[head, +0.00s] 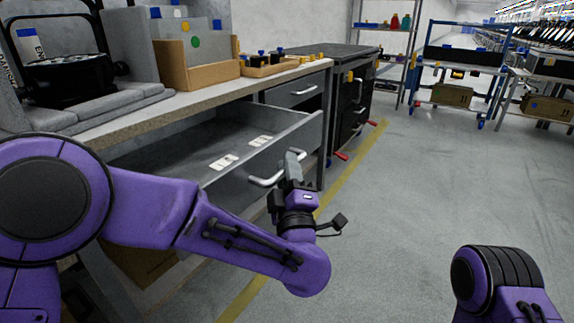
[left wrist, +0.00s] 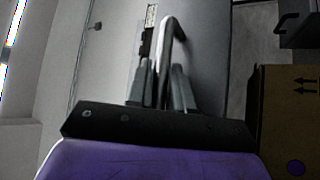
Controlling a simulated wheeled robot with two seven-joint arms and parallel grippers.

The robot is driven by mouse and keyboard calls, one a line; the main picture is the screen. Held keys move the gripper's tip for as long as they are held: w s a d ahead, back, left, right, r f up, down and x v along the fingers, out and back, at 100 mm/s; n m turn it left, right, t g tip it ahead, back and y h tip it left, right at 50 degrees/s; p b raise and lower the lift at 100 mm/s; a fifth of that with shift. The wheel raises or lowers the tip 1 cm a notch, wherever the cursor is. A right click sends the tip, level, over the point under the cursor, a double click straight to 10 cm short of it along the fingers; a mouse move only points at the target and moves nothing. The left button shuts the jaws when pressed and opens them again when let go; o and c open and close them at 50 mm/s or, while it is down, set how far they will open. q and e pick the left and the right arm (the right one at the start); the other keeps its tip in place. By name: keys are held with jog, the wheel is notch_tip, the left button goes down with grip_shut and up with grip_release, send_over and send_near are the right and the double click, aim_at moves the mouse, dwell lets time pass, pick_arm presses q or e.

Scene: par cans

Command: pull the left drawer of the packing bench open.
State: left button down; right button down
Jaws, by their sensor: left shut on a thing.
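The left drawer (head: 238,182) of the packing bench (head: 130,118) stands pulled out, its grey inside showing with two white cards in it. Its pale bar handle (head: 262,182) is on the front face. My left gripper (head: 290,160) is at the right part of this handle. In the left wrist view, the handle (left wrist: 172,35) runs between the two fingers of my left gripper (left wrist: 161,85), which are shut on it. My arm hides part of the drawer's lower front. My right gripper is out of view; only part of my right arm shows at the lower right.
A second, shut drawer (head: 295,90) is to the right under the bench top. A dark cabinet (head: 350,100) stands beyond it. Cardboard bins (head: 195,70) and a black reel are on the bench. The grey floor (head: 430,180) to the right is clear.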

pick_arm(q)
jog(key=shift+s+d+f, duration=0.1)
jog(key=shift+s+d, duration=0.15)
jog(key=shift+d, duration=0.15)
jog(key=c, duration=1.4)
grip_release()
jog(key=b+v, duration=0.2)
jog(key=v, duration=0.8)
jog(key=shift+s+b, duration=0.2)
jog(key=shift+b, duration=0.1)
jog(key=shift+d+f, duration=0.1)
